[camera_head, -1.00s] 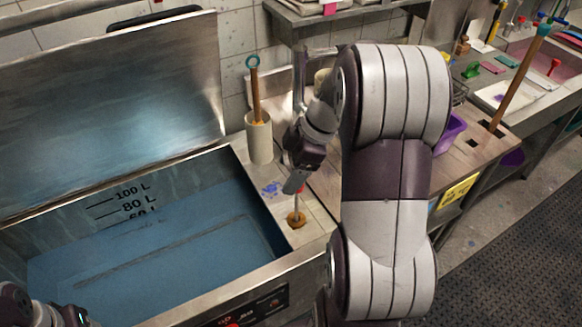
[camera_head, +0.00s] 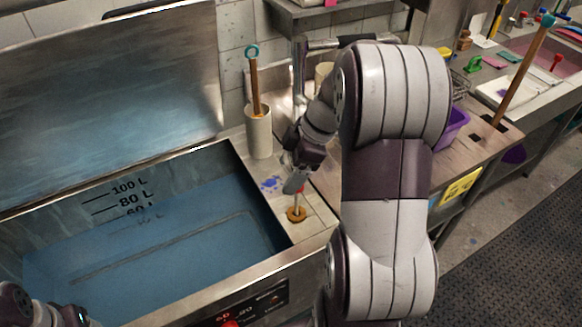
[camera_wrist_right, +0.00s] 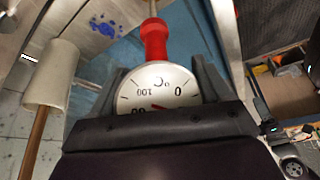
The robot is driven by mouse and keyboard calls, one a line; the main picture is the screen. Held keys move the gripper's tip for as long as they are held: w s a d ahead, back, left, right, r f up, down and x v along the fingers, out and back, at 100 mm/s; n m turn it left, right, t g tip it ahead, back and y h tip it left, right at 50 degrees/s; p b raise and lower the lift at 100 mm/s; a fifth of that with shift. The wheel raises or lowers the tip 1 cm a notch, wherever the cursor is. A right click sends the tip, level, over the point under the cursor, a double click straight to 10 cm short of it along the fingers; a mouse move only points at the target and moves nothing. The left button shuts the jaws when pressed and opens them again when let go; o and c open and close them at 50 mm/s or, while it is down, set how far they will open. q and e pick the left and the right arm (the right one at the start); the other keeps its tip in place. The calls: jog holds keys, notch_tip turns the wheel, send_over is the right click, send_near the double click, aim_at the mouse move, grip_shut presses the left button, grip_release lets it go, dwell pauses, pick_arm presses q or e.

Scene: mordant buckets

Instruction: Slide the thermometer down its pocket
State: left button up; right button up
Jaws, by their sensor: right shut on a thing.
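The thermometer has a round white dial (camera_wrist_right: 160,88) marked in °C and a red collar (camera_wrist_right: 154,38) below it. My right gripper (camera_head: 294,184) is shut on the dial, with one dark finger on each side in the right wrist view (camera_wrist_right: 160,92). In the head view the gripper hides the dial, and a bit of red shows under the fingers. The brown round pocket (camera_head: 297,214) sits on the tank's right ledge, just below the gripper. The thin stem runs down to it; how deep it sits is hidden. My left gripper (camera_head: 45,308) is partly cut off at the lower left.
The steel tank (camera_head: 262,208) holds blue liquid (camera_head: 160,245), and its lid (camera_head: 110,100) stands open behind. A white holder (camera_head: 258,130) with a wooden-handled tool stands close behind the right gripper. A purple bin (camera_head: 452,128) is on the counter to the right.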

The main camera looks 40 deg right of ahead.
jog(key=shift+f+b, duration=4.35)
jog(key=shift+f, duration=0.3)
jog(key=shift+s+f+b, duration=0.3)
jog(key=shift+f+b, duration=0.1)
jog(key=shift+b, duration=0.05)
